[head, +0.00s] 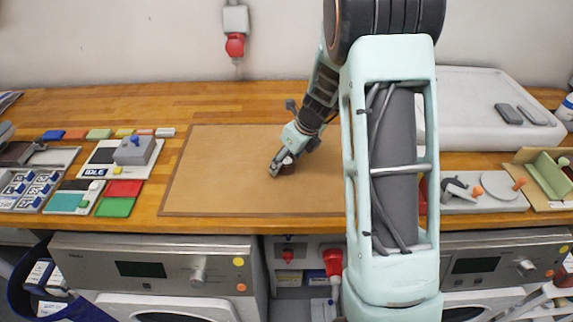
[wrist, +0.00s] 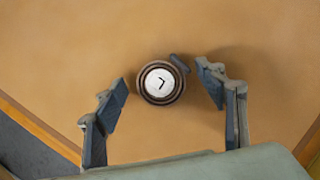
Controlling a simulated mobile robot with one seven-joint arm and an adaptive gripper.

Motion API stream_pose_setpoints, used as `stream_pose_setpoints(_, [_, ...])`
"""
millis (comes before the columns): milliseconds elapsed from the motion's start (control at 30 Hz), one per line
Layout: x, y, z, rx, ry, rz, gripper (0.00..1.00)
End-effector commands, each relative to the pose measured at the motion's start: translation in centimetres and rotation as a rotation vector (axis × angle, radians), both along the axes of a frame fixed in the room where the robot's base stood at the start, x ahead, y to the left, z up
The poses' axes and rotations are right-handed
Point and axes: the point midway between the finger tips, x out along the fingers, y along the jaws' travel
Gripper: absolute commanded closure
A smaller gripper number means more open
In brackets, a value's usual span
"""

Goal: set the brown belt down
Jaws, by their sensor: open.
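The brown belt (head: 288,168) is a small round coil on the brown mat (head: 225,165). In the wrist view the belt (wrist: 146,92) appears as dark brown rings around a pale disc with a black mark, with a dark tab at its upper right. My gripper (head: 281,163) is over it. In the wrist view the fingers of my gripper (wrist: 163,82) stand apart, one on each side of the belt, with mat showing between fingers and coil. In the head view the fingers partly hide the belt.
The mat around the belt is clear. Coloured blocks, trays and a grey box with a blue knob (head: 135,150) stand at the left. A white tray (head: 465,90) and grey fixtures are at the right. The wooden counter (head: 235,225) ends above the machines.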

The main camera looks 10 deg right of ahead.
Motion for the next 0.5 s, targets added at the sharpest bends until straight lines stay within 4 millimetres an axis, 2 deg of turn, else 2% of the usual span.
stream_pose_setpoints(300, [0.24, 0.1, -0.57, 0.0, -0.001, 0.0, 0.35])
stream_pose_setpoints(500, [0.24, 0.11, -0.54, 0.0, -0.001, 0.0, 0.57])
